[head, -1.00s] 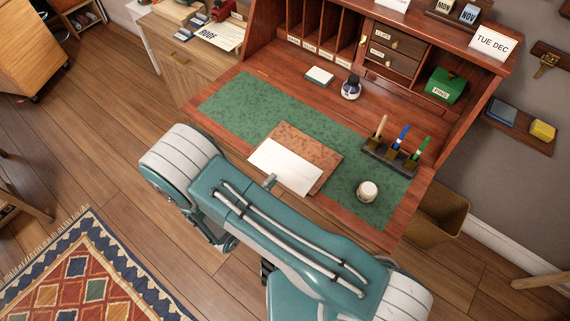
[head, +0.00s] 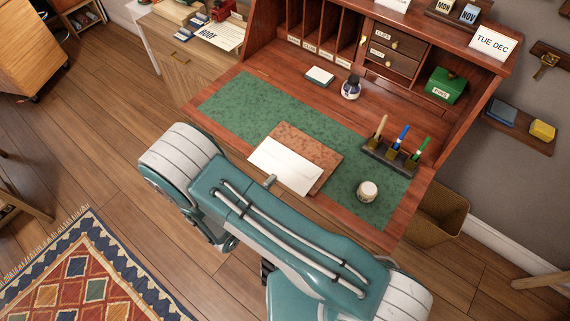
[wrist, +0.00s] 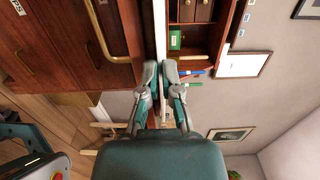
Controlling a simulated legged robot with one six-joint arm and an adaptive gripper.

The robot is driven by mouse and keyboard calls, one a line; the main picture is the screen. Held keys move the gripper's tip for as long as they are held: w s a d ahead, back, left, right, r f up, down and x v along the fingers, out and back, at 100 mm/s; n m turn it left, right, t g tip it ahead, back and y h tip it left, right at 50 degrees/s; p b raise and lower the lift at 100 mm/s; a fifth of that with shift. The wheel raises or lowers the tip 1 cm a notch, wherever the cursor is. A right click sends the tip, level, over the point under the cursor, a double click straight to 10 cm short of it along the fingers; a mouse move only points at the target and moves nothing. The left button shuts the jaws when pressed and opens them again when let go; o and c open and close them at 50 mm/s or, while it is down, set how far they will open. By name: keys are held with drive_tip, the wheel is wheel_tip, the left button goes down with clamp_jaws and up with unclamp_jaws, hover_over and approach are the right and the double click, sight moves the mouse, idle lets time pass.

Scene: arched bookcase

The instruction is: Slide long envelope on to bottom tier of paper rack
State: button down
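The long white envelope (head: 286,167) lies flat over a brown pad (head: 308,148) on the green desk mat, its flap line facing up. In the wrist view it appears edge-on as a thin pale strip (wrist: 160,28) running up from the fingertips. My gripper (wrist: 160,66) has its two fingers close together on the near edge of the envelope. In the head view only a small grey fingertip (head: 270,181) shows at that edge; my arm hides the rest. I cannot pick out a paper rack in either view.
A white round jar (head: 368,191) and a pen stand (head: 390,156) are to the right. An ink bottle (head: 351,88) and small paper stack (head: 320,76) stand behind, before labelled pigeonholes (head: 318,30). A green box (head: 445,85) sits at right. The mat's left part is clear.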

drive_tip(key=shift+a, duration=0.1)
drive_tip(key=v, duration=1.3)
idle(1.6)
drive_tip(key=shift+r, duration=0.1)
drive_tip(key=shift+r, duration=1.45)
idle(0.4)
